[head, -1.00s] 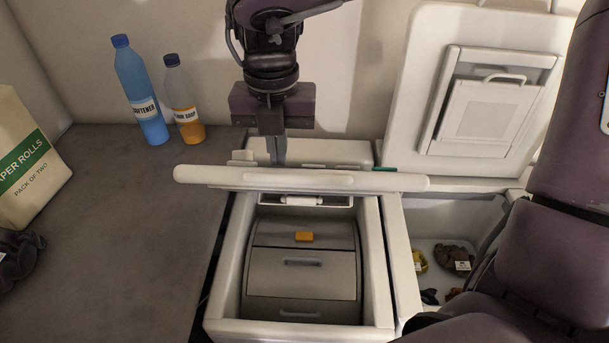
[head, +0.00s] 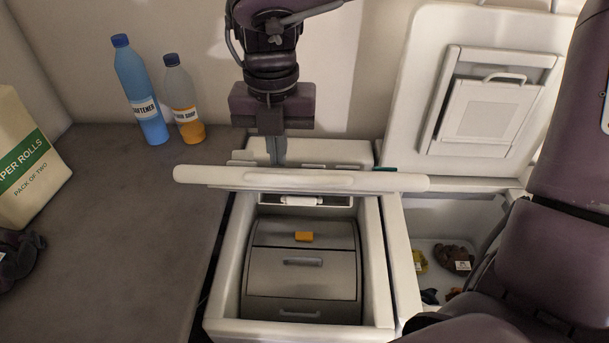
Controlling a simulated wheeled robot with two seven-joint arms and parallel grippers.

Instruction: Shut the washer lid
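The washer, by the look of it the middle machine (head: 214,300), is open, with a grey drum (head: 302,272) and an orange catch (head: 304,237) inside. Its white lid (head: 330,181) stands up at the back of the opening, seen nearly edge-on from above. My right gripper (head: 277,158) points down behind the lid, left of its middle. Its fingers look closed together with nothing between them; the tips are partly hidden by the lid, so I cannot tell whether they touch it. My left gripper is not visible.
A second machine (head: 392,255) at right has its lid (head: 425,60) up and laundry (head: 454,256) inside. My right arm covers the right side. The left counter (head: 130,230) holds a softener bottle (head: 140,90), a soap bottle (head: 183,100) and paper rolls (head: 28,160); its middle is clear.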

